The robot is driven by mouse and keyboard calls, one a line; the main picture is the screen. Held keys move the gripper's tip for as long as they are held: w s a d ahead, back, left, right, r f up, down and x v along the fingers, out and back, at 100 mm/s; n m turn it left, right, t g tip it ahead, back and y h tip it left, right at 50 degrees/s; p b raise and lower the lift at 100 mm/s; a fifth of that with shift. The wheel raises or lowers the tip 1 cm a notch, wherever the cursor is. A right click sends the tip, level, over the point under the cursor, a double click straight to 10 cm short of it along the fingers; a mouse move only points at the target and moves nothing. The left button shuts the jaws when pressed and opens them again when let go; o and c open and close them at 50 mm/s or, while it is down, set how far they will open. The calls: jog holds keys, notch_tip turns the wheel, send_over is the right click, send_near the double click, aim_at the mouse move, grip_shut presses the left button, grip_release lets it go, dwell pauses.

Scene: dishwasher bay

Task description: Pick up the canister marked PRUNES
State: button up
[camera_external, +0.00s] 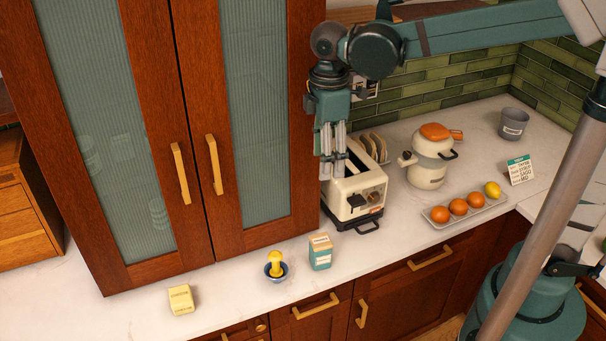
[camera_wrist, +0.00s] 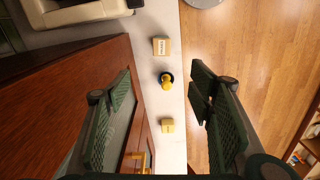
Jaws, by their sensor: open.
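I cannot tell by lettering which is marked PRUNES. My gripper (camera_external: 331,168) is open and empty, high above the counter, overlapping the toaster in the external view. Its spread fingers (camera_wrist: 163,112) show in the wrist view.
The toaster (camera_external: 355,190), a cream pot (camera_external: 430,165) and a tray of fruit (camera_external: 440,222) are to the right. The counter's front strip is otherwise clear.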

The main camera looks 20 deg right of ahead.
send_over(321, 239)
notch_tip(321, 239, down, 23)
jog(key=shift+w+f, duration=0.1)
dwell(0.4)
jog(key=shift+f, duration=1.3)
jog(key=shift+f, duration=0.1)
jog(key=shift+f, duration=2.5)
jog(key=c, duration=1.1)
jog(key=shift+r, duration=0.1)
jog(key=shift+r, duration=4.9)
